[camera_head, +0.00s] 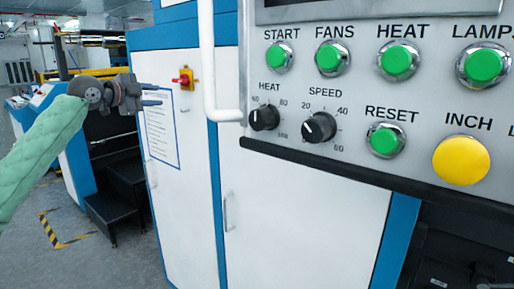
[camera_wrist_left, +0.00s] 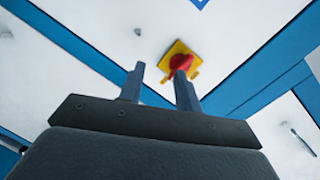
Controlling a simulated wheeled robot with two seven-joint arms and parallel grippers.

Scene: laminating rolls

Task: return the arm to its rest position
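My left gripper (camera_head: 152,95) is at the end of the green-sleeved left arm, which comes in from the left in the head view. It is in front of the blue and white cabinet. In the left wrist view my left gripper (camera_wrist_left: 158,82) shows two fingers apart with nothing between them. A red rotary switch (camera_head: 184,78) on a yellow plate lies to the right of the fingertips in the head view. In the left wrist view the red switch (camera_wrist_left: 181,63) appears beyond the right finger, partly hidden by it. My right gripper is in neither view.
A control panel (camera_head: 350,160) with green buttons, two black knobs and a yellow button (camera_head: 461,160) fills the upper right. A white pipe (camera_head: 207,60) runs down beside it. Black steps (camera_head: 115,205) stand below my left arm. Open floor (camera_head: 60,265) lies at lower left.

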